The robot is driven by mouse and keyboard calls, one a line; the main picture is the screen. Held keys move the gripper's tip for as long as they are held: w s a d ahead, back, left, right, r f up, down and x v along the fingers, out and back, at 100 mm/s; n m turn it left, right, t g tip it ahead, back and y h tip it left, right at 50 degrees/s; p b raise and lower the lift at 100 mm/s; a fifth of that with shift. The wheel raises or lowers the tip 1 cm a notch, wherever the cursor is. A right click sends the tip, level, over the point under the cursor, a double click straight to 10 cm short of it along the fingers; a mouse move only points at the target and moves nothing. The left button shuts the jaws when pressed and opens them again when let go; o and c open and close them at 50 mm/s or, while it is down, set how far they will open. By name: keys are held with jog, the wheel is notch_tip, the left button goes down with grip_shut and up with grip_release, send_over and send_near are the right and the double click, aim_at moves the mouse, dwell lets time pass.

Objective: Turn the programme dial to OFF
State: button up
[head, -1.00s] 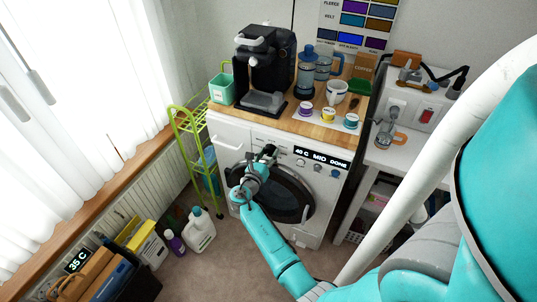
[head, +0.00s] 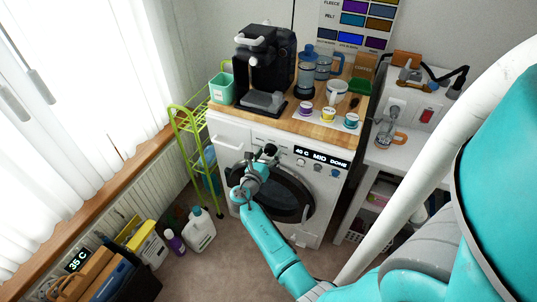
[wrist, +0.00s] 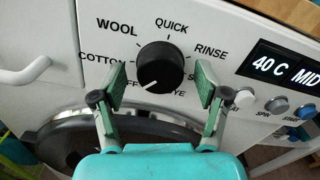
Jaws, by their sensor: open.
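The programme dial (wrist: 162,64) is a round black knob on the white washing machine's panel. Its white mark points down and to the left, close to the partly hidden OFF label (wrist: 131,80). WOOL, QUICK and RINSE show above; COTTON is at left, and other labels are partly covered. My gripper (wrist: 161,84) is open, with one green-padded finger on each side of the dial and visible gaps between pads and knob.
The display (head: 322,158) reads 40 C MID DONE, with several small buttons (wrist: 277,104) below it, right of the right finger. The round door (head: 285,195) is beneath my gripper. A coffee machine (head: 263,68) and cups stand on the wooden top (head: 345,128). A green rack (head: 190,125) stands at left.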

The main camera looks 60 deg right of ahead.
jog(key=s+a, duration=0.1)
jog(key=a, duration=1.1)
jog(key=s+a+f+m+t+y, duration=0.3)
jog(key=s+a+f+t+y, duration=0.3)
jog(key=a+f, duration=0.45)
jog(key=s+a+f+m+t+y, duration=0.25)
jog(key=s+a+y, duration=0.25)
jog(key=s+a, duration=0.35)
jog(key=s+a+r+m+t+y, duration=0.1)
jog(key=s+a+r+m, duration=0.3)
jog(key=r, duration=0.4)
jog(key=s+a+r+m+t+y, duration=0.2)
jog(key=s+a+r+m+y, duration=0.1)
jog(key=s+a+r+m, duration=0.2)
jog(key=s+a+r+m+t+y, duration=0.1)
jog(key=s+a+r+m+y, duration=0.2)
jog(key=s+r+m, duration=0.3)
notch_tip(320, 180, up, 5)
jog(key=shift+a+f+m+t, duration=0.15)
jog(key=shift+a+m+t, duration=0.2)
jog(key=shift+a+m, duration=0.55)
